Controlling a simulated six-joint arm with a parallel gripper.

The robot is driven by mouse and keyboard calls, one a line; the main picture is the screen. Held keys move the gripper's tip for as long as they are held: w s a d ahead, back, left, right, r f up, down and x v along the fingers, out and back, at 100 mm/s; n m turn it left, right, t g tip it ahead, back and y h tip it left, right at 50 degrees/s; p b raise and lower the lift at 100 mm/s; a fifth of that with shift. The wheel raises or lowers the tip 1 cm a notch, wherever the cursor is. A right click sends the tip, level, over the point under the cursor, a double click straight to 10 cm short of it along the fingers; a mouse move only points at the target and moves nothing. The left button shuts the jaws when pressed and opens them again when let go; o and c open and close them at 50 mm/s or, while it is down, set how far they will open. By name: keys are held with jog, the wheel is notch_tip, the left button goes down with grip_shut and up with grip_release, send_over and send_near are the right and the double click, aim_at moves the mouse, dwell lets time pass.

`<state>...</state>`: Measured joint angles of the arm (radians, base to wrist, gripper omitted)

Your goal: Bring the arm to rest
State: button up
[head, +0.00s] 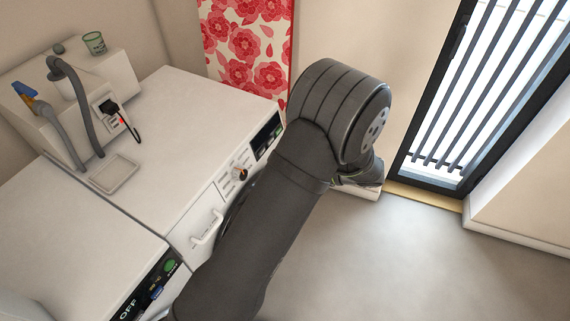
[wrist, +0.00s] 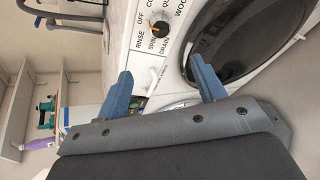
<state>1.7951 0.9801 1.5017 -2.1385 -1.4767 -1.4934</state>
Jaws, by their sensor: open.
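My arm crosses the middle of the head view, and its dark elbow is bent in front of the machines; my gripper is hidden there. In the wrist view my gripper (wrist: 163,92) is open, with its two blue fingers apart and nothing between them. Beyond the fingers stands a white washing machine (wrist: 175,58) with a round door and a program dial (wrist: 159,30). The fingers appear apart from its front, though the exact distance is hard to tell. The same kind of white machine (head: 190,110) shows in the head view.
Grey hoses (head: 80,100), a socket with a black plug (head: 108,107) and a green cup (head: 94,43) are at the back left. A floral curtain (head: 245,45) and a barred glass door (head: 480,90) stand behind. Grey floor (head: 400,260) is clear at right.

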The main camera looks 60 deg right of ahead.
aim_at(244, 174)
jog(key=x, duration=1.7)
jog(key=shift+w+f, duration=0.1)
jog(key=shift+w, duration=0.1)
jog(key=shift+d, duration=0.1)
